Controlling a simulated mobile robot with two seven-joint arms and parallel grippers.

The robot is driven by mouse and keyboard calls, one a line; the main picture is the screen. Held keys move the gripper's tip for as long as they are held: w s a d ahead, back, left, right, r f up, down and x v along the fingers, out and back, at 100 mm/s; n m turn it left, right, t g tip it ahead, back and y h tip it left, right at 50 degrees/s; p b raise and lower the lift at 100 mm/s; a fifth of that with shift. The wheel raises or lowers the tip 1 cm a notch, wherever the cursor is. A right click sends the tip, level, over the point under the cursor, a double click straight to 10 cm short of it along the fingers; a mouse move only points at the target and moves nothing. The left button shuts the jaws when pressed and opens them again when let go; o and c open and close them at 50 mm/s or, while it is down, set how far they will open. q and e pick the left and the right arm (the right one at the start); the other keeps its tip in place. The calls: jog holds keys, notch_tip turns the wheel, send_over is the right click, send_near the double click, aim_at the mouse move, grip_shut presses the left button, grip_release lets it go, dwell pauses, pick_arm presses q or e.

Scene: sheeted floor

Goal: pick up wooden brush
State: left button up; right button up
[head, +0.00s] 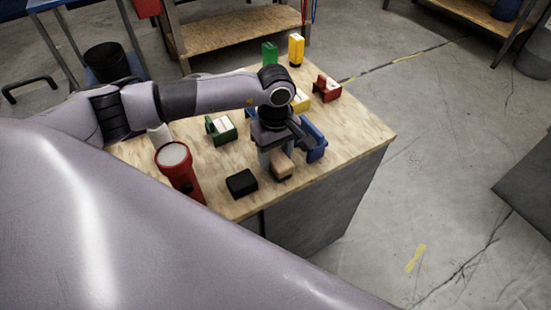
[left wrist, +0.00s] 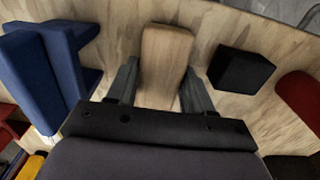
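The wooden brush (head: 281,166) is a small light-brown block lying near the front edge of the wooden-topped table. In the left wrist view the brush (left wrist: 166,55) lies ahead, with its near end between the two fingers. My left gripper (head: 276,154) points down over it. In the left wrist view the left gripper (left wrist: 159,70) is open, with a gap visible between each finger and the brush. The bristles cannot be made out. My right gripper is not in view.
A blue bin (head: 314,140) is close on the right. Green (head: 221,129), yellow and red bins stand farther back. The table's right corner is clear.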

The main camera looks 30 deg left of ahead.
aim_at(276, 154)
pick_arm(q)
jog(key=shift+r, duration=0.15)
notch_tip(276, 154, up, 20)
dwell(0.6)
